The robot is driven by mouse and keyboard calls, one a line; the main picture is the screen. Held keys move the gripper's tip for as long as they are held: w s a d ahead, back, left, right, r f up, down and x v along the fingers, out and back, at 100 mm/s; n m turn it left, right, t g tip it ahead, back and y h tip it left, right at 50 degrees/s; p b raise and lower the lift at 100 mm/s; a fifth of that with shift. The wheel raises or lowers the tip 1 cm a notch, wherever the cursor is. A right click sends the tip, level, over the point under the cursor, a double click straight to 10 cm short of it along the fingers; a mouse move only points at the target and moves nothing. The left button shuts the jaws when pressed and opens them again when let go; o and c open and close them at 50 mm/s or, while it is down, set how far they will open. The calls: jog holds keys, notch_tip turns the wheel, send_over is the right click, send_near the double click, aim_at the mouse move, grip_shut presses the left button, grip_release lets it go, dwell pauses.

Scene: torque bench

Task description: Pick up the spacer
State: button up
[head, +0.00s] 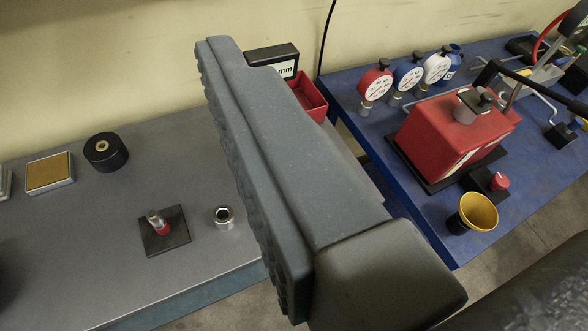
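The spacer appears to be the small silver metal ring (224,217), standing on the grey bench near its front edge, with a dark hole in its top. My gripper (262,140) shows as one large grey finger with a ribbed pad on its left face, crossing the middle of the view. Nothing touches that pad, and the bench is bare beside it, so the gripper looks open and empty. The other finger is out of view. In the picture, the ring lies just left of the visible finger, apart from it.
A black plate (176,239) with a red-and-metal post stands left of the ring. A black cylinder (105,151) and a brass-topped block (50,174) stand farther back. A red bin (309,97) is partly hidden behind the finger. The blue table (425,210) holds gauges, a red box and a yellow funnel.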

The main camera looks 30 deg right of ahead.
jog(key=w+d+f+n+h+p, duration=0.1)
jog(key=w+d+f+h+p, duration=0.1)
jog(key=w+d+f, duration=0.7)
jog(key=w+d+f+n+h+p, duration=0.1)
jog(key=w+d+f+p, duration=0.1)
jog(key=w+d+f, duration=0.65)
jog(key=s+d+f+n+g+y+p, duration=0.15)
jog(key=d+f, duration=0.25)
jog(key=f, duration=0.4)
jog(key=s+d+f+y+p, duration=0.1)
jog(key=s+d+f+y, duration=0.15)
jog(key=f, duration=0.65)
jog(key=s+a+f+y+p, duration=0.1)
jog(key=s+a+f+y, duration=0.15)
jog(key=s+f, duration=0.5)
jog(key=shift+m+y, duration=0.25)
jog(key=shift+m, duration=0.1)
jog(key=x, duration=1)
jog(key=f+b+x, duration=0.1)
jog(key=x, duration=0.4)
jog(key=shift+d+f, duration=0.1)
jog(key=shift+d, duration=0.05)
jog(key=c, duration=1.3)
